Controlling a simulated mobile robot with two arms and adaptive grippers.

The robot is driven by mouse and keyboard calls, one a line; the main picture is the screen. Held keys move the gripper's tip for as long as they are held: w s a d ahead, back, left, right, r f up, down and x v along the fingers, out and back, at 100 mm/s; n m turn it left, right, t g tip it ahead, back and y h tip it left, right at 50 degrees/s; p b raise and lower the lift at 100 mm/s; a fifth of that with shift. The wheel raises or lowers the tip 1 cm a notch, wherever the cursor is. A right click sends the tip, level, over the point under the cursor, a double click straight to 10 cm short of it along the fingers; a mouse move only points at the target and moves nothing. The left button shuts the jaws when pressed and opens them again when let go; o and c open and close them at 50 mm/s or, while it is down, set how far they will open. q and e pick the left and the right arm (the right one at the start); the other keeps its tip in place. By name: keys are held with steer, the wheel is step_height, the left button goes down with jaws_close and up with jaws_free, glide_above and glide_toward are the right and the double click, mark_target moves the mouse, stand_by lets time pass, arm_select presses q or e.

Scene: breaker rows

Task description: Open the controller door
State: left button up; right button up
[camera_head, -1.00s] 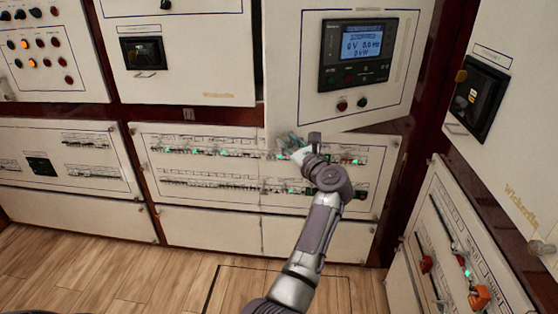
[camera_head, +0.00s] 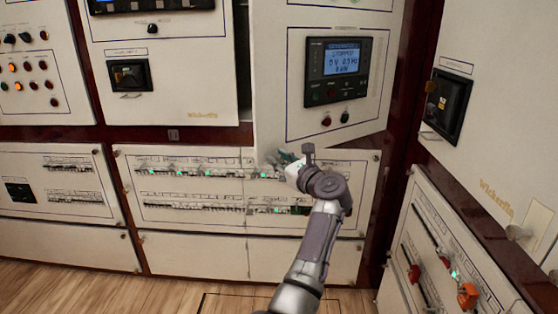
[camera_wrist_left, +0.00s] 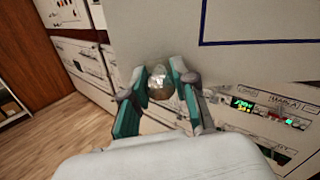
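The controller door (camera_head: 270,85) is a white panel with a blue outline, a lit screen (camera_head: 341,60) and two small knobs below it. Its lower edge is slanted against the frame and a dark gap shows at its left, so it looks slightly ajar. My left gripper (camera_head: 285,163) is at the door's lower left corner. In the left wrist view, its teal fingers (camera_wrist_left: 162,85) are closed on both sides of a round metallic door knob (camera_wrist_left: 159,84). The knob is hidden in the head view. My right gripper is not in view.
A breaker panel (camera_head: 215,175) with green lights lies below the door, behind my left arm. A cabinet with a black switch (camera_head: 449,105) and a panel with red switches (camera_head: 467,294) stand close on the right. Wooden floor (camera_head: 110,290) is clear at lower left.

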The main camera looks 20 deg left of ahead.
mark_target(273, 120)
arm_select(q)
steer(key=o, duration=0.4)
step_height(273, 120, up, 10)
stand_by(0.5)
